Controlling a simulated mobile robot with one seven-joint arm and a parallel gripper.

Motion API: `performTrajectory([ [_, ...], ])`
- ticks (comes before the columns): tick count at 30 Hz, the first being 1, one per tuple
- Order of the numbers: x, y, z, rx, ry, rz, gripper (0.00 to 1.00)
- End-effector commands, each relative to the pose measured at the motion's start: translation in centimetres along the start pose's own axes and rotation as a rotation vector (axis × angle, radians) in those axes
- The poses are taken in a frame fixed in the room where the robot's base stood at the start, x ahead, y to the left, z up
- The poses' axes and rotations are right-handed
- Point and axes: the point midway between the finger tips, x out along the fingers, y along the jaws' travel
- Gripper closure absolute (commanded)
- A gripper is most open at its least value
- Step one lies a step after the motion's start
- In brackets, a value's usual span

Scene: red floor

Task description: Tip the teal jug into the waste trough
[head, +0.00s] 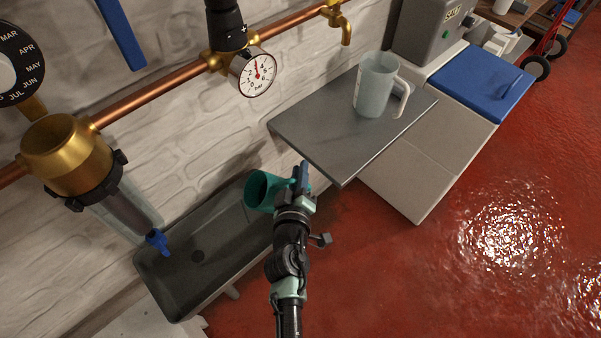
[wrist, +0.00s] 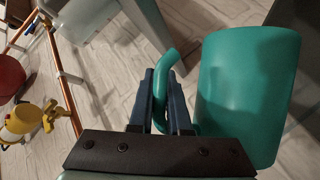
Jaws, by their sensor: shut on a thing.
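The teal jug (head: 262,189) is tilted on its side in the head view, its open mouth facing left. It is above the right part of the grey waste trough (head: 187,305). My gripper (head: 301,178) is shut on the jug's handle, at the jug's right. In the wrist view the jug body (wrist: 245,85) fills the right side, and its curved handle (wrist: 166,62) sits between the blue fingers of my gripper (wrist: 162,95). The inside bottom of the jug is dark, and I cannot tell whether it holds anything. No stream shows at its mouth.
A grey shelf (head: 325,125) holding a clear jug (head: 375,85) stands at the upper right of the trough. A brass filter (head: 66,155) with a blue tap (head: 157,240) hangs over its left end. A copper pipe and gauge (head: 252,73) run along the wall.

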Motion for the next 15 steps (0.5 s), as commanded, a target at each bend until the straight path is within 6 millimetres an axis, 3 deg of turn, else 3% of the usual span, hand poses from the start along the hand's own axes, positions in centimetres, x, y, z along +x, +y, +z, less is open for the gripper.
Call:
performTrajectory([
  [15, -0.08, -0.28, -0.4, -0.055, 0.009, 0.026, 1.0],
])
